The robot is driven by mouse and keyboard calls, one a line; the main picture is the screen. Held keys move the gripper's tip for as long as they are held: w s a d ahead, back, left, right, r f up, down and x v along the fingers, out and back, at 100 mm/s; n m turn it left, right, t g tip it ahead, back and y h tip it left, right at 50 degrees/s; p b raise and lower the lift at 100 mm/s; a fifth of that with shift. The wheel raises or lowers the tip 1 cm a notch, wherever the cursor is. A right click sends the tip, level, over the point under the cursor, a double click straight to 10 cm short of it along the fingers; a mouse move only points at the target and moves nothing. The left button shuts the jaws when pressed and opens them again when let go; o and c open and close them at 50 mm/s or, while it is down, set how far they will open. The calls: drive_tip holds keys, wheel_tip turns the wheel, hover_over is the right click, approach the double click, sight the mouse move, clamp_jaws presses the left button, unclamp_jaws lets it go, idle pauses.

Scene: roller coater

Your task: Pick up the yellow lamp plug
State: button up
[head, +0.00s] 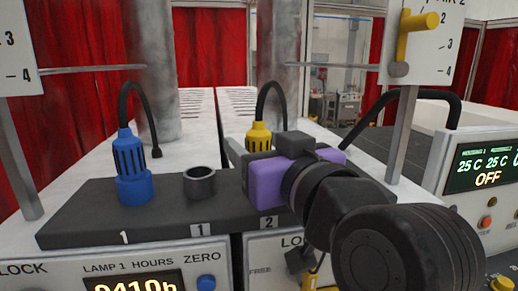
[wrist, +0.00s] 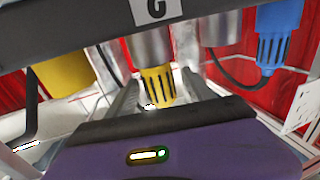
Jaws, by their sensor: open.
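The yellow lamp plug (head: 258,136) stands upright on the dark socket block, with its black cable looping up from the top. In the wrist view, which looks upside down, the plug (wrist: 157,85) sits in a grey socket (wrist: 151,45). My purple-bodied gripper (head: 243,157) is at the plug, partly hiding its lower part in the head view. In the wrist view my gripper's open fingers (wrist: 156,92) lie on either side of the plug. I cannot tell whether they touch it.
A blue plug (head: 132,164) stands in a blue socket at the left. An empty grey socket (head: 199,183) is between the plugs. A yellow socket (wrist: 63,79) shows beside the plug in the wrist view.

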clamp_jaws()
drive_tip(key=shift+r, duration=0.15)
